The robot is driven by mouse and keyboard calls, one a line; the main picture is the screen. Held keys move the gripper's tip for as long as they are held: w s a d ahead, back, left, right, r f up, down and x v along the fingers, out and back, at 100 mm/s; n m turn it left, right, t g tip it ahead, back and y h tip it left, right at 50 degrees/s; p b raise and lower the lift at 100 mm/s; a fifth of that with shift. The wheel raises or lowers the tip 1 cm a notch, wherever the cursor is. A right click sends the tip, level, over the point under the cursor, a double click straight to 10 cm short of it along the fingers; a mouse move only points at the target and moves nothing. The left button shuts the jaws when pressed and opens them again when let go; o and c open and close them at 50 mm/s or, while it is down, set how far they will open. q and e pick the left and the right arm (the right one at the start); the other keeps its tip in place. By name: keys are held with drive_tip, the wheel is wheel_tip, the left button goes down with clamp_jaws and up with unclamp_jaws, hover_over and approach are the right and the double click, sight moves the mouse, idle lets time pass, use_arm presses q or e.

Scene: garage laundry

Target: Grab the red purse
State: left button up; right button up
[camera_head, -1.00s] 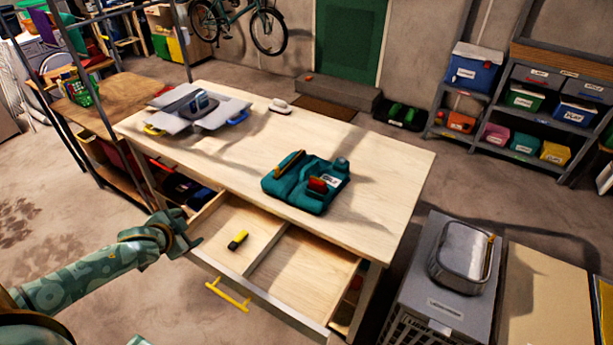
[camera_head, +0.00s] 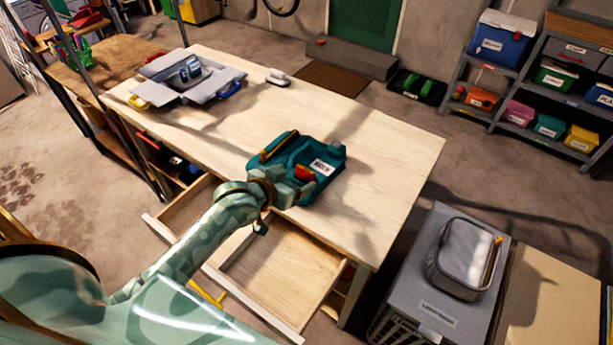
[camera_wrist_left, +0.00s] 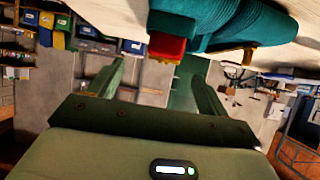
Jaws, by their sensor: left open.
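The small red purse (camera_head: 304,174) sticks out of the front part of a teal bag (camera_head: 329,158) on the pale wooden table (camera_head: 390,155). My left gripper (camera_head: 290,190) is at the near side of the bag, close to the purse, and its arm hides part of the bag. In the left wrist view, which is upside down, the red purse (camera_wrist_left: 167,46) hangs from the teal bag (camera_wrist_left: 225,25), just beyond the fingertips. The open left fingers (camera_wrist_left: 158,72) have nothing between them. I cannot tell whether they touch the purse. My right gripper is not in view.
An open drawer (camera_head: 280,265) juts out below the table, under my left arm.

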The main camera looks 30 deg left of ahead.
sight(309, 168)
use_arm(q)
drive_tip(key=x, duration=0.3)
drive_tip(key=shift+w+d+f+b, duration=0.1)
drive_tip(key=shift+w+f+b, duration=0.1)
drive_tip(key=shift+w+b, duration=0.15)
drive_tip(key=shift+w+f, duration=0.2)
drive_tip(key=shift+w, duration=0.25)
drive_tip(key=x, duration=0.1)
drive_tip(key=b+x, duration=0.1)
drive_tip(key=x, duration=0.1)
drive_tip(key=b+x, duration=0.1)
drive_tip(key=x, duration=0.1)
drive_tip(key=shift+a+r, duration=0.1)
drive_tip(key=shift+a, duration=0.2)
drive_tip(key=shift+r, duration=0.1)
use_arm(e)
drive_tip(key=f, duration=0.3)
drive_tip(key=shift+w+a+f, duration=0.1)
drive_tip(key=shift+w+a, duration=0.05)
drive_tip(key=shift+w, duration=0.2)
use_arm(q)
drive_tip(key=shift+c, duration=0.4)
drive_tip(key=c, duration=1)
